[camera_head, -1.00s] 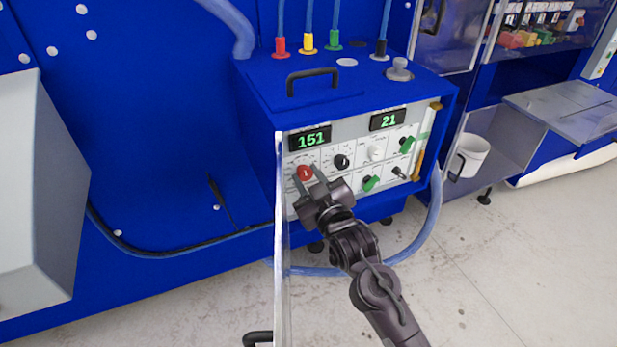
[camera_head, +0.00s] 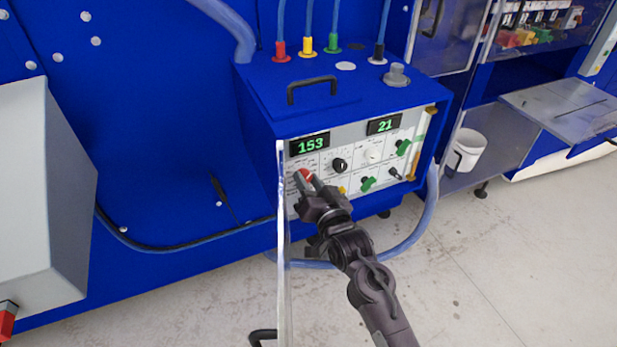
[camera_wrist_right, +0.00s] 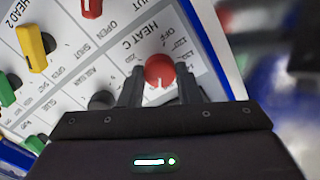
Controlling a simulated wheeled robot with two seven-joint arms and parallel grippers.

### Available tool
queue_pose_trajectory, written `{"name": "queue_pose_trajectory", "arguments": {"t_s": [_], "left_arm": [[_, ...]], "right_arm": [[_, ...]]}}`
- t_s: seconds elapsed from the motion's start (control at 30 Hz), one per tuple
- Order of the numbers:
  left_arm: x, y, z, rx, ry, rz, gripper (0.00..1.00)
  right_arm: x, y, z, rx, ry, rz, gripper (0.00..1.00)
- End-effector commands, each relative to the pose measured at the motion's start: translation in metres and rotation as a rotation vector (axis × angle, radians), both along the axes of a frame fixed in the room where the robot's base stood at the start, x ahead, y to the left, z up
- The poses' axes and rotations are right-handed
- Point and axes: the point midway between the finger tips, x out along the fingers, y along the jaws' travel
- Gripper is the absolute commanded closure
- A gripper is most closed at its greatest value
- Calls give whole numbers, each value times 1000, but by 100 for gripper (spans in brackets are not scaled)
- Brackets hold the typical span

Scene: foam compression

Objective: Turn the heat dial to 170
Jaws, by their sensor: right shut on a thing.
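The red heat dial (camera_head: 304,174) is at the lower left of the control panel, under a green display (camera_head: 310,145) that reads 153. In the right wrist view the red dial (camera_wrist_right: 159,70) sits between the fingertips, beside the printed label HEAT C. My right gripper (camera_head: 307,181) is shut on the dial, its fingers partly hiding it in the head view. The same gripper (camera_wrist_right: 160,88) shows from behind in the wrist view. My left gripper is not in view.
A second display (camera_head: 383,125) reads 21. A clear door panel (camera_head: 282,230) stands open at the left edge of the blue box.

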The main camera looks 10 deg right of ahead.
Motion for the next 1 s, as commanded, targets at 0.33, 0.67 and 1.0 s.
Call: {"name": "queue_pose_trajectory", "arguments": {"t_s": [0.33,0.67,1.0], "left_arm": [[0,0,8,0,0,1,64],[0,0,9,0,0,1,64],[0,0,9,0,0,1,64]], "right_arm": [[0,0,-1,143,30,-1,93],[0,0,-1,170,35,-1,93],[0,0,-1,170,34,0,57]]}}
